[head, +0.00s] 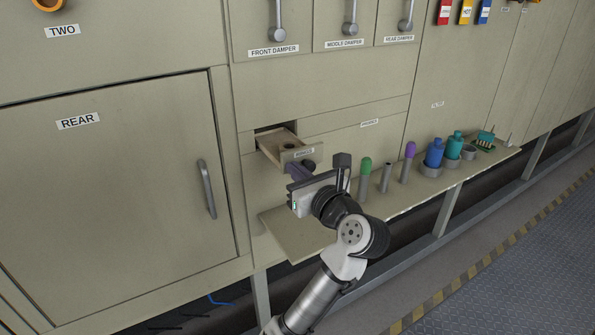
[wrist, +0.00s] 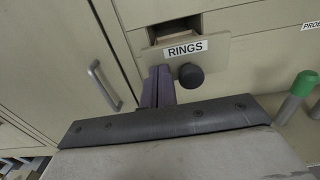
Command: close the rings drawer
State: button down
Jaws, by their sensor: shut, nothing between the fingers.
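The rings drawer (head: 280,145) stands pulled out of the cabinet in the head view, its wooden inside showing. Its front, labelled RINGS (wrist: 218,52), faces me in the wrist view and carries a dark round knob (wrist: 191,76) below the label. The knob also shows in the head view (head: 309,166). My gripper (head: 298,170) is shut and empty. Its purple fingers (wrist: 159,75) point at the lower part of the drawer front, left of the knob and under the label. I cannot tell whether the fingertips touch the front.
A shelf (head: 290,236) runs below the drawer. On it stand a green-topped item (head: 365,167), a purple-topped item (head: 409,151), blue (head: 434,153) and teal (head: 454,146) bottles. The REAR door (head: 110,190) with its handle (head: 207,188) is at the left. Free floor lies at the right.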

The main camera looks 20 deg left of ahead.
aim_at(270, 150)
jog(key=x, duration=1.2)
jog(key=shift+w+a+p, duration=0.25)
jog(key=shift+a+p, duration=0.05)
jog(key=shift+a, duration=0.05)
jog(key=shift+a+r, duration=0.1)
jog(key=shift+r, duration=0.2)
